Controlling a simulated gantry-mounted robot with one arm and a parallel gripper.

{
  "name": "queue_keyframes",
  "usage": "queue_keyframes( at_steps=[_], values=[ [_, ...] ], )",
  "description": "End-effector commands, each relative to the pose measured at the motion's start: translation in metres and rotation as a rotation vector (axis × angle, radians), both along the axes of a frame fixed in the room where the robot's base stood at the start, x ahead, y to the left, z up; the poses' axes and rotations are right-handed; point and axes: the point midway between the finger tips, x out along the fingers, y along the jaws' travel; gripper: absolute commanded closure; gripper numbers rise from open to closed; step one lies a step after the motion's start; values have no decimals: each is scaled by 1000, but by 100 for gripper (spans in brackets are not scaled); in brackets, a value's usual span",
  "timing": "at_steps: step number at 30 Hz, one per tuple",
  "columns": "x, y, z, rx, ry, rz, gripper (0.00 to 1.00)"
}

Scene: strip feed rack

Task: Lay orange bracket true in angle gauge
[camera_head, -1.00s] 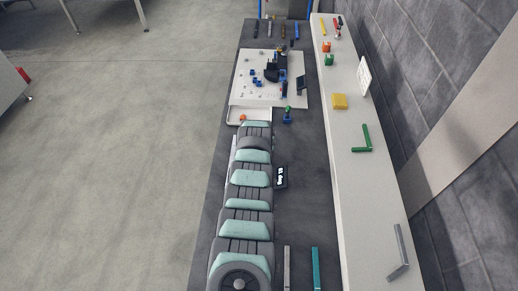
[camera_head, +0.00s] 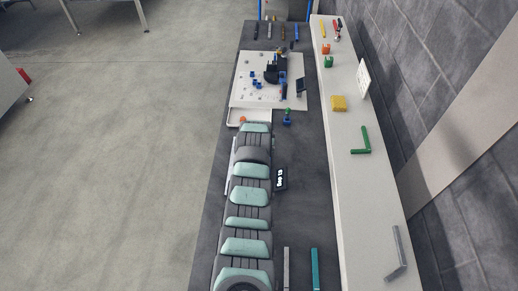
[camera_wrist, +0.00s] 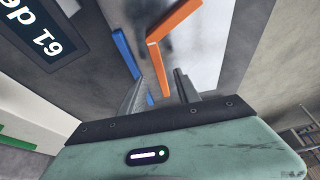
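The orange bracket (camera_wrist: 158,65) is an L-shaped strip in the wrist view. One leg runs down between the two fingers of my gripper (camera_wrist: 161,80), and the other slants to the upper right. The fingers stand apart with a gap on each side of that leg, so my gripper looks open around it. A blue bar (camera_wrist: 126,55) lies just left of the bracket. My arm hides the gripper in the head view.
A white tray (camera_head: 236,114) with a small orange piece (camera_head: 243,119) lies beyond my arm. A white board (camera_head: 240,96) holds small blue parts.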

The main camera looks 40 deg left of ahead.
Motion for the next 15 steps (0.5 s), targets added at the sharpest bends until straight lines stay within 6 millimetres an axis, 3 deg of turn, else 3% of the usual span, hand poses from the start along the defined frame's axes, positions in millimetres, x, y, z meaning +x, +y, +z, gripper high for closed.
queue_keyframes(
  at_steps=[15],
  values=[
    [-16,-12,56,6,-7,-1,61]
  ],
)
